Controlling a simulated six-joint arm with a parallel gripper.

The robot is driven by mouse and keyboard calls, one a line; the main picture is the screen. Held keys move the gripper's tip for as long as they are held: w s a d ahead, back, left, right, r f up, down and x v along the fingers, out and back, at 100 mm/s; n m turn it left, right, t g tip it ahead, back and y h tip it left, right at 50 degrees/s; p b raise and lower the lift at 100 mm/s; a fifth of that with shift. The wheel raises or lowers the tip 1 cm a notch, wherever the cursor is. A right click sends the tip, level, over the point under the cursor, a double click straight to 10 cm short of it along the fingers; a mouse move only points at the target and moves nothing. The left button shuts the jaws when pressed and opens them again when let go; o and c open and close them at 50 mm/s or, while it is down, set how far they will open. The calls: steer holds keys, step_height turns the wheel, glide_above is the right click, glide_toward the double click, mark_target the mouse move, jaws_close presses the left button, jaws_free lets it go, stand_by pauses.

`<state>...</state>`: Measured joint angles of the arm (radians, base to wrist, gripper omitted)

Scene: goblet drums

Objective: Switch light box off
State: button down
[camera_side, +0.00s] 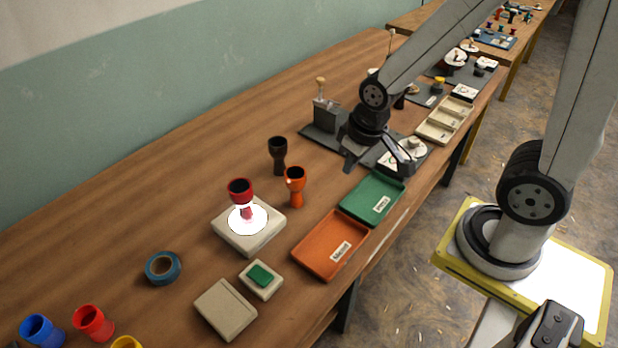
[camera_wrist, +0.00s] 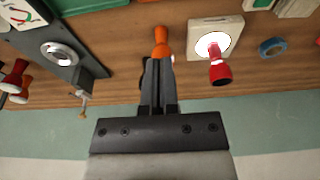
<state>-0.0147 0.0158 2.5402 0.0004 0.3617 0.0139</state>
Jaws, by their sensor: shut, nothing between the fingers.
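The light box (camera_side: 268,238) is a pale square box whose round top glows white, and a red goblet drum (camera_side: 241,190) stands on it. In the wrist view, the light box (camera_wrist: 233,26) and red drum (camera_wrist: 220,72) show right of the fingers. A small pale box with a green button (camera_side: 261,275), seemingly the switch, lies in front of the light box. My gripper (camera_side: 349,164) is shut and empty, above the table to the right of the drums and well away from the button. In the wrist view my gripper's fingers (camera_wrist: 157,65) are together, partly covering a dark drum.
An orange drum (camera_side: 295,186) and a black drum (camera_side: 278,153) stand between my gripper and the light box. Orange (camera_side: 326,249) and green (camera_side: 373,196) trays line the front edge. Blue tape (camera_side: 163,267) and a beige box (camera_side: 225,308) lie left.

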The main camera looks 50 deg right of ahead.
steer(key=g, duration=0.5)
glide_above(265, 277)
steer(key=w, duration=0.3)
steer(key=w+x, duration=0.1)
steer(key=x, duration=0.3)
steer(key=shift+s+r, duration=0.1)
steer(key=shift+s, duration=0.05)
steer(key=x, duration=1.4)
steer(key=shift+w, duration=0.25)
